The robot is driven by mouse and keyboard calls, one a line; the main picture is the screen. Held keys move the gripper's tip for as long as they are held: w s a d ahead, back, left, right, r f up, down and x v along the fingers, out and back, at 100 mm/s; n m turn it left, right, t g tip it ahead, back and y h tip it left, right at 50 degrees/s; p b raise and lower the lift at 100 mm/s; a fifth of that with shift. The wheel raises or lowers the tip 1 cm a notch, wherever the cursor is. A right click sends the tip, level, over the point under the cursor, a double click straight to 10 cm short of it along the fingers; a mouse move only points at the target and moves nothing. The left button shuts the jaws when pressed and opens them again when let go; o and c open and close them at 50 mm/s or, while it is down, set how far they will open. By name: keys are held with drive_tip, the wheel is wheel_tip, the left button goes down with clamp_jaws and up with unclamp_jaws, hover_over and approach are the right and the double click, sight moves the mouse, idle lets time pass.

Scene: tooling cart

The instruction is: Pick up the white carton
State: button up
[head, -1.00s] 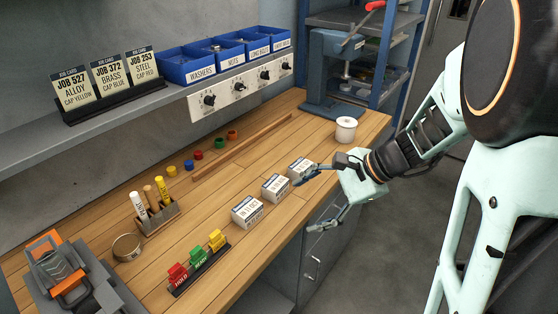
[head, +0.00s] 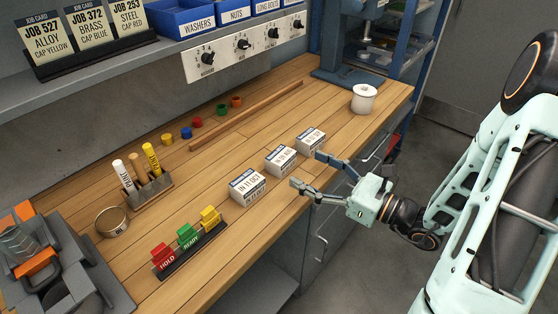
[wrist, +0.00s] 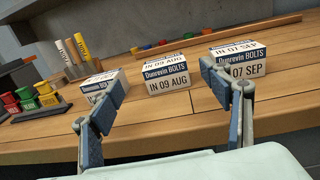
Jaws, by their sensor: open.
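Three white cartons with blue bands stand in a row along the bench's front edge. They are the "IN 11 OCT" carton (head: 247,187), the "IN 09 AUG" carton (head: 281,160) and the "IN 07 SEP" carton (head: 311,140). My gripper (head: 306,169) is open and empty at the front edge, facing the middle carton. In the wrist view the "IN 09 AUG" carton (wrist: 166,76) shows between the spread fingers, beyond the tips. The left finger partly covers the "IN 11 OCT" carton (wrist: 99,84). The right finger overlaps the "IN 07 SEP" carton (wrist: 240,58).
A red, green and yellow tag holder (head: 190,248) stands left of the cartons. Behind are a marker stand (head: 150,190), a round tin (head: 112,221), small coloured caps and a wooden strip (head: 247,115).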

sight(289, 158)
drive_tip(key=x, duration=0.3)
drive_tip(key=shift+s, duration=0.1)
drive_tip(key=x, duration=0.6)
drive_tip(key=shift+w+f, duration=0.25)
drive_tip(key=shift+w, duration=0.2)
drive_tip(key=c, duration=1.5)
drive_tip(key=shift+c, duration=0.8)
drive_tip(key=shift+r, duration=0.15)
